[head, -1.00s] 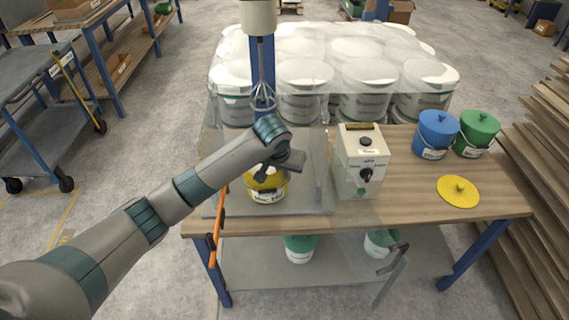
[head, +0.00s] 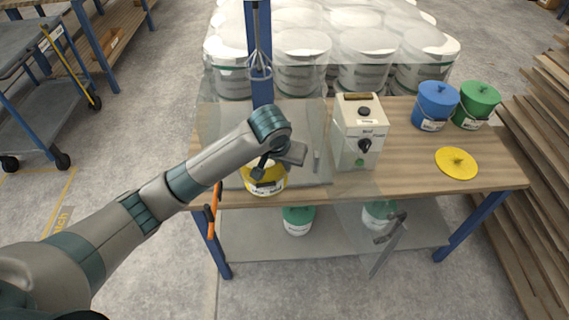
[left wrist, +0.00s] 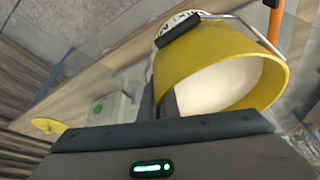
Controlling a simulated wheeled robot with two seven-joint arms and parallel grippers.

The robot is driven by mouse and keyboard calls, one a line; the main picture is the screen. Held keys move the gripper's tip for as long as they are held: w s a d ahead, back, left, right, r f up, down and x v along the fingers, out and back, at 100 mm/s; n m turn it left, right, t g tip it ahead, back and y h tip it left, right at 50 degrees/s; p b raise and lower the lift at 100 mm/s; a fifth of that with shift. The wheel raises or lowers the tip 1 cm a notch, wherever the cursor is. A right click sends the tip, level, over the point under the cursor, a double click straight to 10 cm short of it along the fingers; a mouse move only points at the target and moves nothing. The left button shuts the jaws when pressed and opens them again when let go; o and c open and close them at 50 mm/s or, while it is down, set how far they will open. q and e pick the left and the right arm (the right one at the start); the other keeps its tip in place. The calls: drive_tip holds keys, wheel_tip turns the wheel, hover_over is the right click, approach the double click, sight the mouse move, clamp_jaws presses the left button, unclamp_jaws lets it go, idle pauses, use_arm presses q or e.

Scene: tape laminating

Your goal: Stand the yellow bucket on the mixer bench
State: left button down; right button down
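The yellow bucket (head: 265,182) is at the front left of the mixer bench (head: 400,180), close to the front edge and partly hidden by my gripper. My left gripper (head: 272,165) is at its rim and appears shut on it. In the left wrist view the bucket (left wrist: 273,85) fills much of the picture, open, tilted in the frame, with pale contents. The mixer whisk (head: 260,65) hangs farther back. My right gripper is not in view.
A control box (head: 358,135) stands right of the bucket. A clear guard with an orange handle (head: 212,210) is at the left. Blue (head: 435,105) and green (head: 477,105) buckets and a yellow lid (head: 456,163) are at the right. Wrapped pails (head: 360,60) stand behind.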

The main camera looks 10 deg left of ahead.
use_arm(q)
drive_tip(key=shift+r, duration=0.2)
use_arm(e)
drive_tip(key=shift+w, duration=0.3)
